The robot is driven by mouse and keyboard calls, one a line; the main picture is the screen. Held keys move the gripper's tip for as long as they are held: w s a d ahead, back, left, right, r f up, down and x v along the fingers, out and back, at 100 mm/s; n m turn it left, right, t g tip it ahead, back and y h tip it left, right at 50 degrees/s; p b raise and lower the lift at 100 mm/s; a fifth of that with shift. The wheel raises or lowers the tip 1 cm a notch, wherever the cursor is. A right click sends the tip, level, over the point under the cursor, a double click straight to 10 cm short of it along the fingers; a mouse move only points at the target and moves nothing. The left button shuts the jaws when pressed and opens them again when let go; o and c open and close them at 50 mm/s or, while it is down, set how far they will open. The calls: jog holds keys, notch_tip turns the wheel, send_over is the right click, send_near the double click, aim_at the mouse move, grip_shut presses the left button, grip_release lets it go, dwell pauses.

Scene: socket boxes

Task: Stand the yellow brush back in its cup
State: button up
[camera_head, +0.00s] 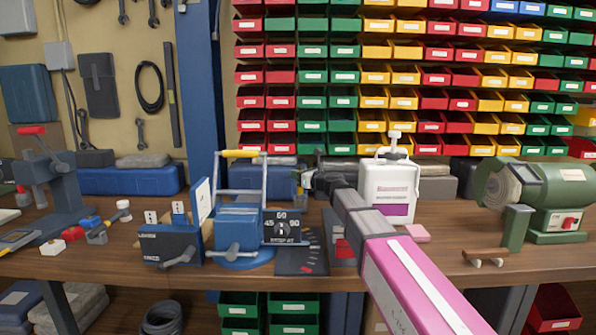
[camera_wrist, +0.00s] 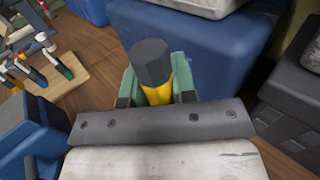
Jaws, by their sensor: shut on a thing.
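In the wrist view, the yellow brush (camera_wrist: 158,94) is between the fingers of my gripper (camera_wrist: 156,88), its dark grey end (camera_wrist: 150,62) facing the camera. Green pieces flank it on both sides. My gripper is shut on the brush. In the head view, my pink and grey arm reaches over the middle of the bench, and my gripper (camera_head: 309,183) is small and partly hidden behind the wrist. The brush cannot be made out clearly there. I cannot identify its cup with certainty in either view.
The wooden bench (camera_head: 445,240) is crowded. A blue device with a yellow-gripped handle (camera_head: 238,222) stands left of my gripper, a white container (camera_head: 388,190) to the right. A green grinder (camera_head: 550,195) stands far right. A blue case (camera_wrist: 190,50) lies beyond the brush.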

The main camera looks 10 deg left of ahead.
jog(key=shift+f, duration=0.25)
jog(key=o, duration=1)
jog(key=shift+d, duration=0.1)
jog(key=v, duration=1)
jog(key=shift+s+d, duration=0.2)
jog(key=shift+d, duration=0.05)
